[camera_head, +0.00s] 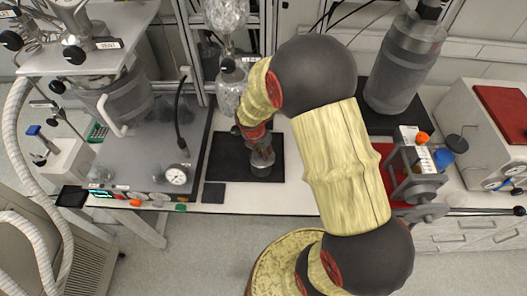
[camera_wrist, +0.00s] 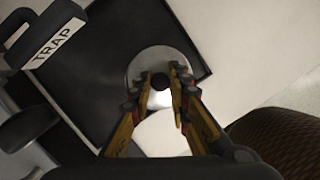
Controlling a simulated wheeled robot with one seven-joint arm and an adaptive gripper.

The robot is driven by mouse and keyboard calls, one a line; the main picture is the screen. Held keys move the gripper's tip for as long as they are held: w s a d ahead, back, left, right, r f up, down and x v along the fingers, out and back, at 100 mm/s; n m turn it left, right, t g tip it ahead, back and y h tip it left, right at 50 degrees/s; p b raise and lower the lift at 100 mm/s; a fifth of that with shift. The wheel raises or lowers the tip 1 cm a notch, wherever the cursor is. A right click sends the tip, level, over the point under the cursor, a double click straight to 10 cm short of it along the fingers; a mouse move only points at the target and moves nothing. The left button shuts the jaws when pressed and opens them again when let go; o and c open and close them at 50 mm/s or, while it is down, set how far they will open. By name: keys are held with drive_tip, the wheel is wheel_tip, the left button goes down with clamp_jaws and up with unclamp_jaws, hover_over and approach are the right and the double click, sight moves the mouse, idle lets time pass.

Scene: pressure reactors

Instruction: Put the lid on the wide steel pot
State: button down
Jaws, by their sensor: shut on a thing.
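My gripper (camera_wrist: 158,82) is shut on the black knob (camera_wrist: 160,81) of a round steel lid (camera_wrist: 143,62), with one finger on each side of the knob. In the head view my gripper (camera_head: 262,146) points down over a black mat (camera_head: 222,158). A small round steel piece (camera_head: 261,166) shows right under the fingers there. In the wrist view a pale, bright surface (camera_wrist: 163,132) shows between the fingers below the lid; I cannot tell what it belongs to. I cannot tell whether the lid touches anything beneath it. Which vessel is the wide steel pot is unclear.
A grey vessel (camera_head: 119,100) stands on the left bench unit, with a round gauge (camera_head: 176,176) near its front. A tall cylinder (camera_head: 404,65) stands at the back right. A clamp-like device (camera_head: 413,175) is at the right. Glassware (camera_head: 229,85) hangs behind my gripper.

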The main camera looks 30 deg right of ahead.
drive_tip(key=shift+w+a+r+p, duration=0.3)
drive_tip(key=shift+w+r+p, duration=0.05)
drive_tip(key=shift+w, duration=0.05)
drive_tip(key=shift+s+a+f, duration=0.1)
drive_tip(key=shift+f, duration=0.2)
idle(2.0)
drive_tip(key=c, duration=1.6)
unclamp_jaws()
drive_tip(key=shift+o, duration=0.7)
drive_tip(key=o, duration=0.3)
drive_tip(key=shift+r+p, duration=0.1)
drive_tip(key=shift+p, duration=0.25)
drive_tip(key=shift+r+p, duration=3.4)
drive_tip(key=shift+r, duration=0.05)
